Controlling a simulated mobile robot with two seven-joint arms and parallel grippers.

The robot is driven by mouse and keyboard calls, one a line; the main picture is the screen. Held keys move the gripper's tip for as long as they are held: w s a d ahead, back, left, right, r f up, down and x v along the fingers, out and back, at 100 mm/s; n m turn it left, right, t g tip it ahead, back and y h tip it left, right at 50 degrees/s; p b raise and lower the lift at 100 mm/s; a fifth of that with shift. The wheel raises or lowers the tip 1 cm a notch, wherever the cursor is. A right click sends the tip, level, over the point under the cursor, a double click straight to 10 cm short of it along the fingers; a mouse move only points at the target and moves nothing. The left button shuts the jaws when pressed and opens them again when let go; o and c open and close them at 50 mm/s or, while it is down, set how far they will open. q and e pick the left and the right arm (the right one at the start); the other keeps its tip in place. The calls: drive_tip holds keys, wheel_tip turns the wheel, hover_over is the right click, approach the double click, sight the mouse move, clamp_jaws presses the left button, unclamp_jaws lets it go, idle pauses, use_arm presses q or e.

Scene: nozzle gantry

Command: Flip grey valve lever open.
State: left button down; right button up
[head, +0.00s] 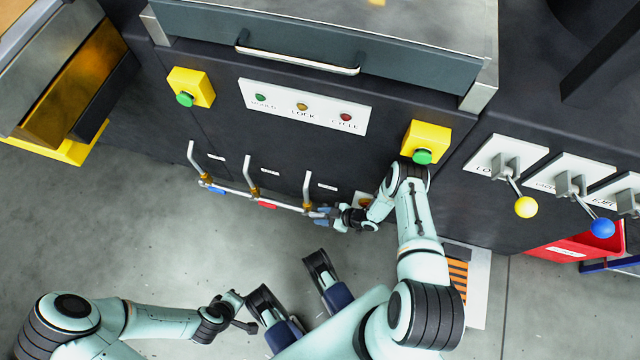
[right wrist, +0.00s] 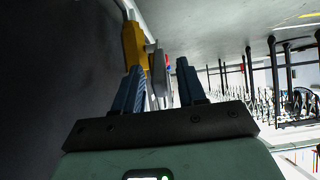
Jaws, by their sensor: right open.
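The grey valve lever (right wrist: 159,72) shows in the right wrist view between the fingers of my right gripper (right wrist: 158,88), beside a brass valve body (right wrist: 133,45). The fingers are apart on either side of it; I see no grip on it. In the head view my right gripper (head: 325,215) is at the rightmost valve (head: 307,206) on the low pipe and hides most of the lever. My left gripper (head: 238,311) is at the lower left over the floor, away from the valves; its finger gap is unclear.
A blue lever (head: 212,189) and a red lever (head: 267,205) sit on the same pipe (head: 235,190) to the left. Above are a button panel (head: 304,107) and two yellow button boxes (head: 190,88) (head: 426,142). Ball-ended levers (head: 526,207) (head: 602,228) stand at right.

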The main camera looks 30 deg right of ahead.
use_arm(q)
drive_tip(key=shift+s+d+r, duration=0.15)
drive_tip(key=shift+s+r, duration=0.05)
drive_tip(key=shift+s, duration=0.1)
use_arm(e)
drive_tip(key=s+d, duration=0.8)
drive_tip(key=s, duration=0.2)
drive_tip(key=shift+d+r, duration=0.3)
drive_tip(key=shift+r, duration=0.1)
use_arm(q)
drive_tip(key=c, duration=1.1)
unclamp_jaws()
use_arm(e)
drive_tip(key=shift+a, duration=0.1)
